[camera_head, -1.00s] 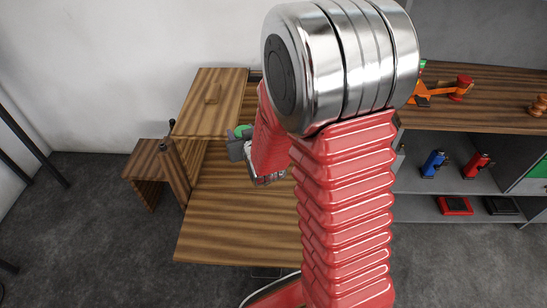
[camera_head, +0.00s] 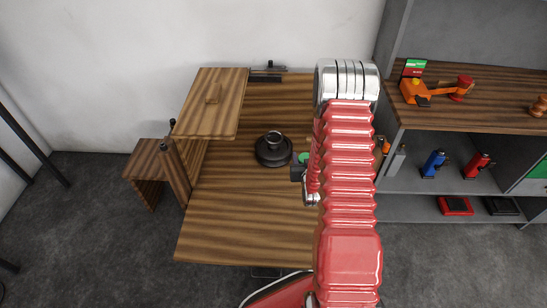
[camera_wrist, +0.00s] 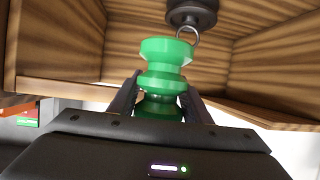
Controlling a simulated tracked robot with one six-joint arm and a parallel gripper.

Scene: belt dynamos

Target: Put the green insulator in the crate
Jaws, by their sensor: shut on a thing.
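The green insulator (camera_wrist: 165,75), a ribbed turned piece, stands between the two dark fingers of my gripper (camera_wrist: 160,98) in the wrist view. The fingers are shut on its narrower part, and its wide end sticks out beyond them. In the head view my gripper (camera_head: 298,172) is right of the table's middle, partly hidden by my red arm, with a bit of green (camera_head: 303,157) showing. I cannot tell for certain which wooden piece is the crate.
A dark round object (camera_head: 273,150) stands on the wooden table (camera_head: 240,215), left of my gripper. The right shelf (camera_head: 490,105) holds an orange device (camera_head: 418,93). The table's front is clear.

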